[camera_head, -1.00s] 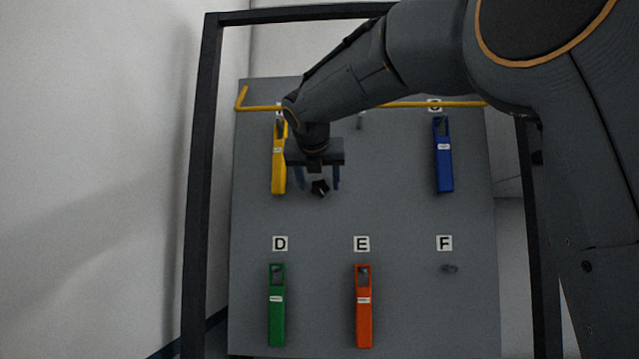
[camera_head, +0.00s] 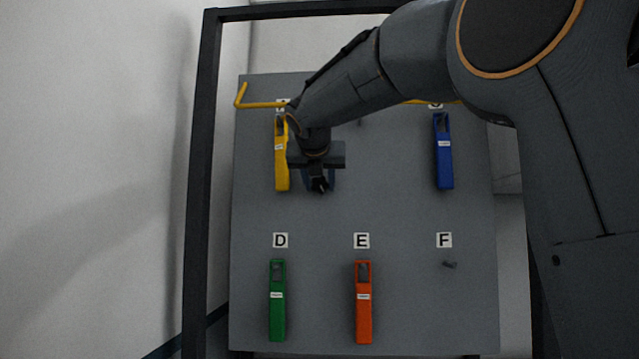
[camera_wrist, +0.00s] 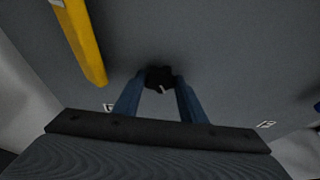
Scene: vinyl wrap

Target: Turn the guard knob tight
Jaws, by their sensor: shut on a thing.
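The guard knob (camera_head: 319,184) is a small black knob with a pale mark, on the grey panel (camera_head: 400,215) below and right of the yellow tool. In the wrist view the knob (camera_wrist: 159,78) sits between the tips of my two blue fingers. My gripper (camera_head: 318,182) is shut on the knob, one finger on each side; it also shows in the wrist view (camera_wrist: 159,84). The pale mark on the knob points down and slightly right in the wrist view. Whether the knob is tight cannot be told.
A yellow tool (camera_head: 282,165) hangs close left of my gripper. Blue (camera_head: 443,160), green (camera_head: 277,310) and orange (camera_head: 363,310) tools hang elsewhere on the panel. The peg under F (camera_head: 449,264) is bare. A yellow rail (camera_head: 262,105) crosses the top; a dark frame (camera_head: 197,190) stands left.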

